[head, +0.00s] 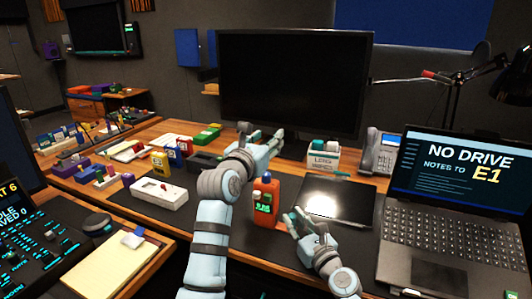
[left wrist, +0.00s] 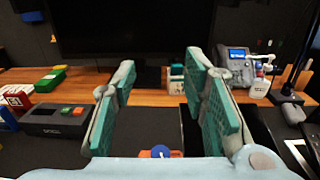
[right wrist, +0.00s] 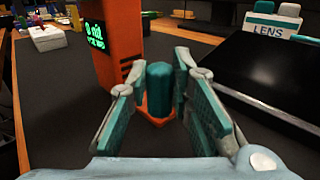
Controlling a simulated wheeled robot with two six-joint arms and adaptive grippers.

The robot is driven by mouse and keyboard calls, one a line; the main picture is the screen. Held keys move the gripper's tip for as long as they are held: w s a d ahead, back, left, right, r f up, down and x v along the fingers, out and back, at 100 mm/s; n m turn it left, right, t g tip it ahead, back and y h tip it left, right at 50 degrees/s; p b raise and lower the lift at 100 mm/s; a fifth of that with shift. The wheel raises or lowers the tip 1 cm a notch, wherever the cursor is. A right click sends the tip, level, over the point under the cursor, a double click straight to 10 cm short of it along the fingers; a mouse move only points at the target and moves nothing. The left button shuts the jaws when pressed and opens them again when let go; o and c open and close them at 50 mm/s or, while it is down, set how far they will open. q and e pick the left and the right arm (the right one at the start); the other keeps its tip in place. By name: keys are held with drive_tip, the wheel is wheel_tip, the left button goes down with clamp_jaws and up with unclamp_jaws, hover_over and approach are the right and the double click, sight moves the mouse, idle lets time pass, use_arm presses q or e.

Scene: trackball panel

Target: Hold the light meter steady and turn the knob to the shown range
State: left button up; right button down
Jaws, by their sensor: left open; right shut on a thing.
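The light meter (head: 266,216) is an upright orange body with a lit green screen, on the dark desk mat. It also shows in the right wrist view (right wrist: 115,25), where the small screen text is unclear. A teal grip (right wrist: 159,90) stands on an orange foot at its side. My right gripper (right wrist: 155,88) is shut on this grip. The knob (left wrist: 160,152), blue with a white mark, sits on the meter's top, at the bottom edge of the left wrist view. My left gripper (head: 261,132) is open and empty, above and beyond the meter.
A dark monitor (head: 290,85) stands behind. A black tablet (head: 338,199) and a laptop (head: 440,220) lie to the right, a lens wipes box (head: 323,158) behind. A white device (head: 158,193) and several small boxes lie left. Bare mat surrounds the meter's left side.

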use_arm(q)
drive_tip(key=shift+a+f+m, duration=0.25)
drive_tip(key=shift+f+m, duration=0.15)
drive_tip(key=shift+m, duration=0.3)
drive_tip(key=a+f+m+g+h, duration=0.2)
drive_tip(key=a+f+m, duration=0.25)
drive_tip(key=m, duration=0.55)
drive_tip(key=m+g+h, duration=0.3)
drive_tip(key=m+h, duration=0.3)
drive_tip(key=m, duration=2.5)
approach(262, 184)
wheel_tip(262, 184, up, 3)
drive_tip(key=a, duration=0.1)
drive_tip(key=x, duration=1.1)
drive_tip(key=shift+s+d+f, duration=0.15)
drive_tip(key=shift+s+f, duration=0.1)
drive_tip(key=shift+f, duration=0.05)
clamp_jaws()
